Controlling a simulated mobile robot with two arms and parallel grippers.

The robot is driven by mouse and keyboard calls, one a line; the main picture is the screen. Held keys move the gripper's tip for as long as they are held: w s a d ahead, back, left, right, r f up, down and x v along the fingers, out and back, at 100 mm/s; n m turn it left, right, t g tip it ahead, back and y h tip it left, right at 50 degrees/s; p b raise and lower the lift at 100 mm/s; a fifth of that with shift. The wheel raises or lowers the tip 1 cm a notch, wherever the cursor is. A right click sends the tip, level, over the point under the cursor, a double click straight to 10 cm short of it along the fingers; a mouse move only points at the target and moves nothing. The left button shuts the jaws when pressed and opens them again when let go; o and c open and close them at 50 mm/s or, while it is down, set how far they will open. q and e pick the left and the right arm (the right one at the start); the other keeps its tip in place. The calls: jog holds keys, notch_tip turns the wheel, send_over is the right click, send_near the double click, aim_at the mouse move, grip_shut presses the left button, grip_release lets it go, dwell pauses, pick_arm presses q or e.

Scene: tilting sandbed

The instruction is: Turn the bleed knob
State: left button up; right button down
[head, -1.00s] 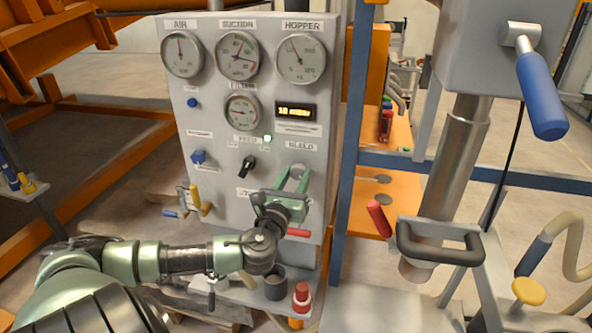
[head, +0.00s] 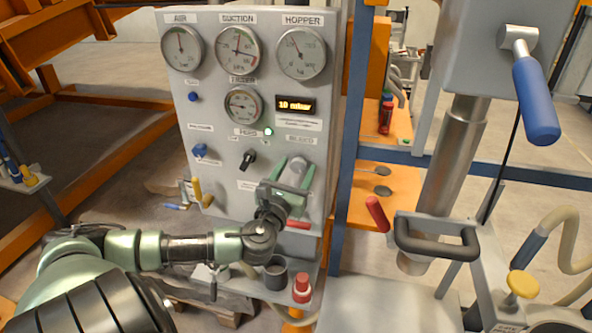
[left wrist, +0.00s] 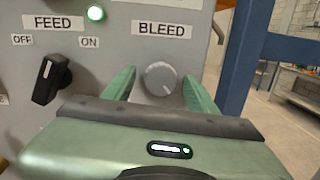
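The bleed knob (left wrist: 160,78) is a round grey knob below the BLEED label (left wrist: 162,29) on the grey panel. It also shows in the head view (head: 298,165). A pale mark on its face points toward the lower right in the left wrist view. My left gripper (head: 295,168) is open, its two green fingers pointing at the panel on either side of the knob. In the left wrist view (left wrist: 158,88) a gap shows between the knob and each finger. I cannot tell how deep the fingertips reach. My right gripper is not in view.
A black feed switch (left wrist: 49,80) sits left of the bleed knob, near a lit green lamp (left wrist: 96,12). A red handle (head: 299,225) is just below my gripper. A blue post (head: 346,140) stands right of the panel. A dark cup (head: 276,272) and red-capped bottle (head: 302,288) stand below.

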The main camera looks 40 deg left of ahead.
pick_arm(q)
jog(key=shift+s, duration=0.1)
jog(key=shift+s+d+f, duration=0.15)
jog(key=shift+s+d, duration=0.05)
jog(key=shift+s, duration=0.05)
jog(key=b+v, duration=0.2)
jog(key=v, duration=0.5)
dwell(0.7)
